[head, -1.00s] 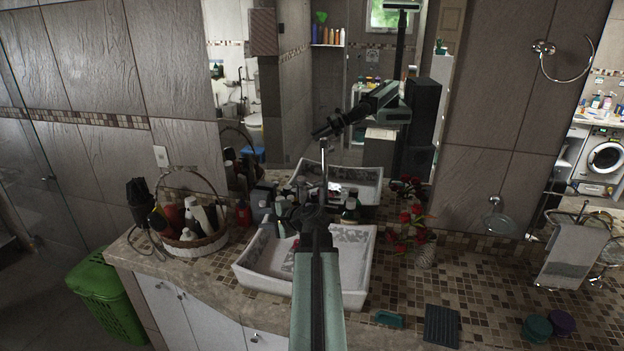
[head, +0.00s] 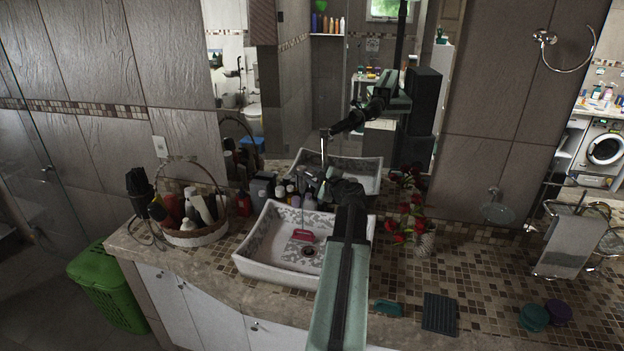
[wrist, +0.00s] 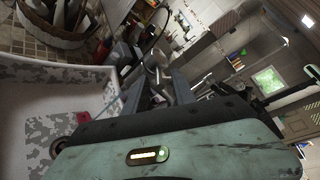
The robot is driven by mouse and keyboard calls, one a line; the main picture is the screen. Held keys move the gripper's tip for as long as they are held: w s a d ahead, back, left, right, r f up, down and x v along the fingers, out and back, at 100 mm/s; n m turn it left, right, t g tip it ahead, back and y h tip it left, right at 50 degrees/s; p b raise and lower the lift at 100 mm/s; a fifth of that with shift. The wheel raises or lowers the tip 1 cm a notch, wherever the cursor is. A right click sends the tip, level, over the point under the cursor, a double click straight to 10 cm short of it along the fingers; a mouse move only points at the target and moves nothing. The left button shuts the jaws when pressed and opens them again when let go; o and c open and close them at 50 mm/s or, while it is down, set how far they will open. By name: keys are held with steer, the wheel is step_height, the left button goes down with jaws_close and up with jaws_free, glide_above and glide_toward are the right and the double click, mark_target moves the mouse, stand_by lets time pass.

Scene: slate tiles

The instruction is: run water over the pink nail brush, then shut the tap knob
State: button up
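The pink nail brush (head: 302,235) lies in the white patterned sink (head: 262,262), beside the drain. It also shows in the wrist view (wrist: 83,117), partly cut off by my gripper's body. A thin pale streak above the brush looks like running water. The chrome tap (head: 324,150) stands at the back of the sink; its lower part and knob are mostly hidden by my gripper. My gripper (head: 332,180) is at the tap, above the sink's back right side. In the wrist view its dark fingers (wrist: 163,88) are close to the tap; their gap and any contact are unclear.
A basket of bottles (head: 192,236) and several loose bottles stand left of and behind the sink. Red flowers in a vase (head: 425,240) stand to the right. A teal dish (head: 388,308) and a dark ridged mat (head: 440,313) lie at the front right. A mirror is behind.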

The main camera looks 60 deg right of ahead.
steer(key=shift+w+d+f, duration=0.1)
steer(key=shift+w, duration=0.1)
jaws_close()
steer(key=n+y, duration=0.2)
steer(key=d+n+t+y, duration=0.1)
steer(key=y, duration=0.2)
steer(key=d+n+t+y, duration=0.1)
steer(key=n+y, duration=0.1)
steer(key=shift+d+n, duration=0.25)
steer(key=shift+n, duration=0.05)
jaws_free()
